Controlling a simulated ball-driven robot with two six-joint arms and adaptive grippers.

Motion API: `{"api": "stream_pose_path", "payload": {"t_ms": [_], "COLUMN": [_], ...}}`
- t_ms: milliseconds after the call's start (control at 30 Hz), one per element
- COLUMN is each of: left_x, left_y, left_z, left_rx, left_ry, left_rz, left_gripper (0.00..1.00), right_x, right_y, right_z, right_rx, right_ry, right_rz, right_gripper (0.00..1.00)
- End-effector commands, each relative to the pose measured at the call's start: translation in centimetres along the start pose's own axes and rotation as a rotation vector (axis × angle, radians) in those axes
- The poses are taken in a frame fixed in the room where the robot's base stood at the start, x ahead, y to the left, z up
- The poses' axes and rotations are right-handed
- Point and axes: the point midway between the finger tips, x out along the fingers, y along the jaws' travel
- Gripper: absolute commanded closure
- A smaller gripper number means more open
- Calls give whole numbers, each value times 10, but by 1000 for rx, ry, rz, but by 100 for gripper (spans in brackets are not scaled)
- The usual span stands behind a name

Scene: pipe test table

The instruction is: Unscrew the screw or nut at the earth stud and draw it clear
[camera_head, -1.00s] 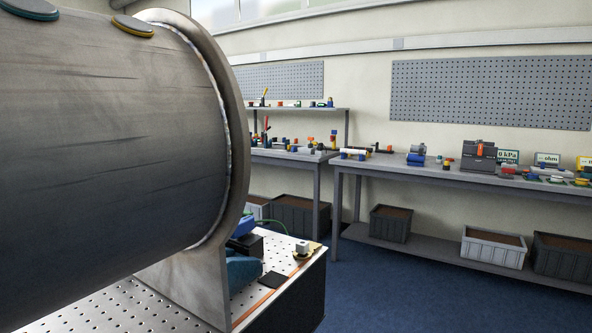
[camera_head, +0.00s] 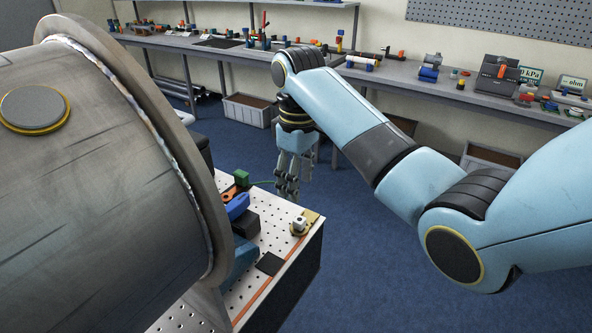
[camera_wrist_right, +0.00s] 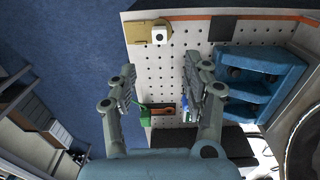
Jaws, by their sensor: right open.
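In the right wrist view the brass plate (camera_wrist_right: 138,32) and the pale block with a dark centre (camera_wrist_right: 158,36) lie near the top edge, beyond my fingertips. Any thread or nut there is too small to make out. My left gripper is out of view.
A large grey pipe with a flange (camera_head: 120,190) fills the left. A green block (camera_head: 241,178) with a green cable, a blue tool (camera_head: 237,206) and a blue support (camera_head: 240,262) stand beside it. A dark square (camera_head: 269,263) lies on the table. Back benches hold several parts.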

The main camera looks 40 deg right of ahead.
Motion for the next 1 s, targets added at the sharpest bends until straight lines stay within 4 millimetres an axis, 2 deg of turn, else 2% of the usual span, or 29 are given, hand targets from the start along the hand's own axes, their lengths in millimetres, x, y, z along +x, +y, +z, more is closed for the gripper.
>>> {"api": "stream_pose_path", "payload": {"t_ms": [167,500,700,1000], "left_x": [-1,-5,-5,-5], "left_y": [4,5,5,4], "left_z": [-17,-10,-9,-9], "left_rx": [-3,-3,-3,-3], "left_ry": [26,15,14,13], "left_rz": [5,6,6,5], "left_gripper": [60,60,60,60], "right_x": [5,66,94,104], "right_y": [3,2,2,2], "right_z": [-7,-6,-6,-6], "right_rx": [-12,-10,-10,-11], "right_ry": [-12,-11,-9,-8], "right_rz": [-13,-12,-11,-10], "right_gripper": [50,50,50,50]}}
